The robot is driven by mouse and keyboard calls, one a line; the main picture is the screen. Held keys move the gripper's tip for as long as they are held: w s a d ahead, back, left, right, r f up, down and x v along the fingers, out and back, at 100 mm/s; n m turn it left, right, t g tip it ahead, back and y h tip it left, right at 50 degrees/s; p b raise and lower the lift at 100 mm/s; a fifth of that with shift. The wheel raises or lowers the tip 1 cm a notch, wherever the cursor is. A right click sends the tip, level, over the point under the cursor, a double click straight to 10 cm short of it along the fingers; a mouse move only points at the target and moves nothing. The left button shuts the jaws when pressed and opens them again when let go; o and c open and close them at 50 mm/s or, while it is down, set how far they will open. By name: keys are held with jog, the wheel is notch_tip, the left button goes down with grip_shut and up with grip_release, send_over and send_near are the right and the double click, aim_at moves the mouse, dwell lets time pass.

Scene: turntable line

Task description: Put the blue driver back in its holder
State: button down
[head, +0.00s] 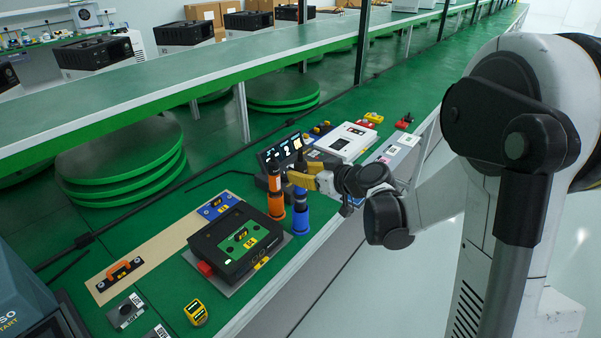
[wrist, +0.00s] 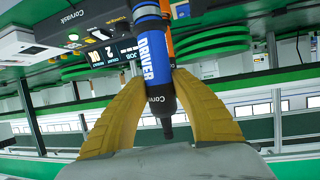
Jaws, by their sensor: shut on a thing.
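The blue driver (head: 300,192) stands roughly upright over its blue holder (head: 300,221), on the green bench at the right of the orange driver. My gripper (head: 298,176) is shut on its upper part. In the wrist view the blue driver (wrist: 150,52), with a white DRIVER label, lies between my yellow fingers (wrist: 157,80), its narrow dark end toward the palm. The driver's lower end is hidden, so I cannot tell if it is fully seated in the holder.
The orange driver (head: 275,184) stands in an orange holder (head: 276,211) close at the left. A black case (head: 236,243) lies in front-left. A dark display (head: 279,150) and a white device (head: 345,141) stand behind. The bench's front edge is close by.

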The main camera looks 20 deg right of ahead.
jog(key=shift+f, duration=0.2)
jog(key=shift+f+b, duration=0.95)
jog(key=shift+f, duration=0.95)
jog(key=c, duration=1.1)
grip_release()
jog(key=shift+o, duration=0.2)
jog(key=v, duration=1.2)
jog(key=shift+r, duration=0.1)
